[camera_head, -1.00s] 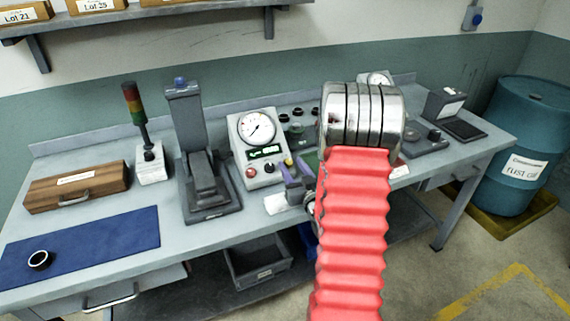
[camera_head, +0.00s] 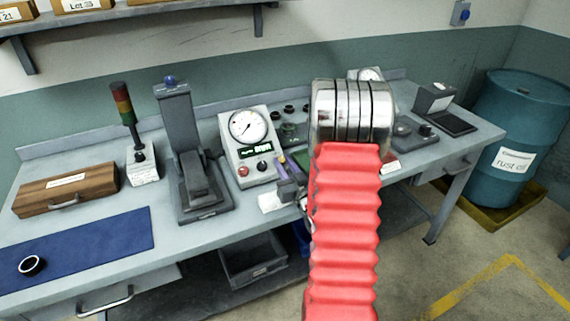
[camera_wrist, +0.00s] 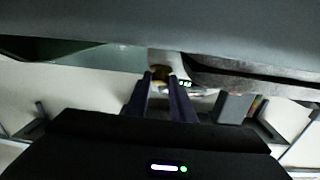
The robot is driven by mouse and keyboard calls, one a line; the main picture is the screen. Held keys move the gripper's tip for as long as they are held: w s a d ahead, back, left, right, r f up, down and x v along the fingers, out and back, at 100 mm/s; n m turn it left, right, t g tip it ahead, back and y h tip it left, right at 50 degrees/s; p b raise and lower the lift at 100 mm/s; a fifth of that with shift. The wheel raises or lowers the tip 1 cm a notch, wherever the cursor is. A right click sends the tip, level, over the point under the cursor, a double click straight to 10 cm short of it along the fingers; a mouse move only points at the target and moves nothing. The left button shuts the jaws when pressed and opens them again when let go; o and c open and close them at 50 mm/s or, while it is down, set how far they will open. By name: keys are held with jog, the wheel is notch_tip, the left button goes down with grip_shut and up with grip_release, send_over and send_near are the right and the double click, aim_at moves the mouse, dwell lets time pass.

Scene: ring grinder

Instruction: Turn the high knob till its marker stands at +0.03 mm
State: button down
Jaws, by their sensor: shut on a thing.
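The gauge box (camera_head: 232,150) stands on the bench, with a round dial (camera_head: 248,126), a lit green display (camera_head: 261,151), a red button (camera_head: 243,171) and a dark knob (camera_head: 262,166) on its front. The display digits and any knob marker are too small to read. My gripper (camera_head: 290,168) is at the box's right front corner, its purple fingers partly hidden by my red arm. In the wrist view my fingers (camera_wrist: 162,84) close around a small brass-coloured knob (camera_wrist: 161,72), beside green lit digits (camera_wrist: 185,82). I cannot read which knob it is.
A dark press stand (camera_head: 177,130) and a signal light (camera_head: 126,112) stand left of the box. A blue drum (camera_head: 520,120) stands at the right.

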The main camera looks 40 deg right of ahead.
jog(key=shift+a+m+h, duration=0.1)
jog(key=shift+m+h, duration=0.5)
jog(key=shift+m, duration=0.1)
jog(key=shift+w+r+m+g+h, duration=0.1)
jog(key=shift+m+g+h, duration=0.65)
jog(key=shift+m, duration=0.35)
jog(key=shift+m+h, duration=0.3)
jog(key=shift+h, duration=0.05)
jog(key=c, duration=1.5)
grip_release()
jog(key=shift+a, duration=0.1)
jog(key=shift+c, duration=0.2)
